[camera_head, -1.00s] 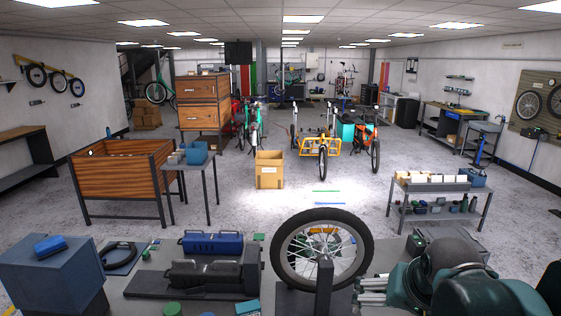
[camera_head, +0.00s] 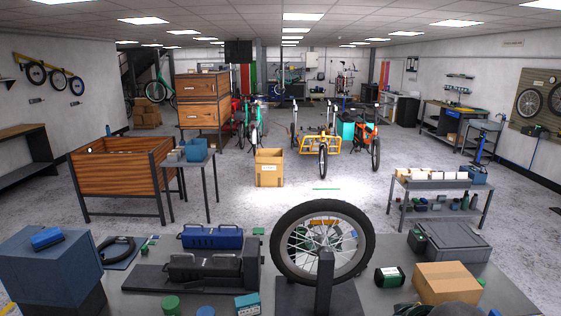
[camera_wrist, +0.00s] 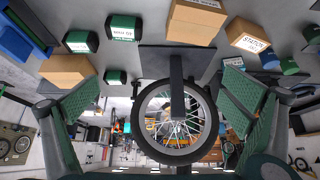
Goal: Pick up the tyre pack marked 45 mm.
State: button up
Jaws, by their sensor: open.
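Several dark packs with green parts and white labels may be the tyre packs. In the head view one pack (camera_head: 389,277) lies right of the wheel, and another (camera_head: 417,240) is by a grey case. The wrist view shows a pack at upper left (camera_wrist: 82,41), one at top (camera_wrist: 124,29) and one nearer the left finger (camera_wrist: 117,77). I cannot make out 45 mm on any label. My gripper (camera_wrist: 160,80) is open and empty, its green pads wide apart, with the wheel and its stand seen between and beyond them. The fingers are not clear in the head view.
The spoked wheel (camera_head: 282,249) stands upright on a dark stand at the bench middle. A cardboard box (camera_head: 446,281) and grey case (camera_head: 449,240) are at right. A blue toolbox (camera_head: 212,237), black holder (camera_head: 203,267) and blue-grey block (camera_head: 52,270) are at left.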

jog(key=c, duration=1.5)
jog(key=shift+w, duration=0.1)
jog(key=w+d+f+m+g+h, duration=0.2)
jog(key=w+d+m, duration=0.45)
jog(key=w, duration=0.25)
jog(key=w+d+f+m+g, duration=0.1)
jog(key=w+d+f+m, duration=0.2)
jog(key=d+f, duration=0.2)
jog(key=w+d+f+m+g+h, duration=0.1)
jog(key=w+d+f+m+g, duration=0.1)
jog(key=w+d+f+m, duration=0.2)
jog(key=w+d+f+m+g+h, duration=0.1)
jog(key=w+d+f+m, duration=0.3)
jog(key=d+f, duration=0.4)
jog(key=shift+w+d+g, duration=0.15)
jog(key=shift+d+g, duration=0.15)
jog(key=shift+d, duration=0.4)
jog(key=shift+w+d+g, duration=0.1)
jog(key=shift+d+g, duration=0.2)
jog(key=shift+d, duration=0.4)
jog(key=shift+d+f+m+h, duration=0.3)
jog(key=shift+d+f+m, duration=0.05)
jog(key=shift+f+m, duration=0.15)
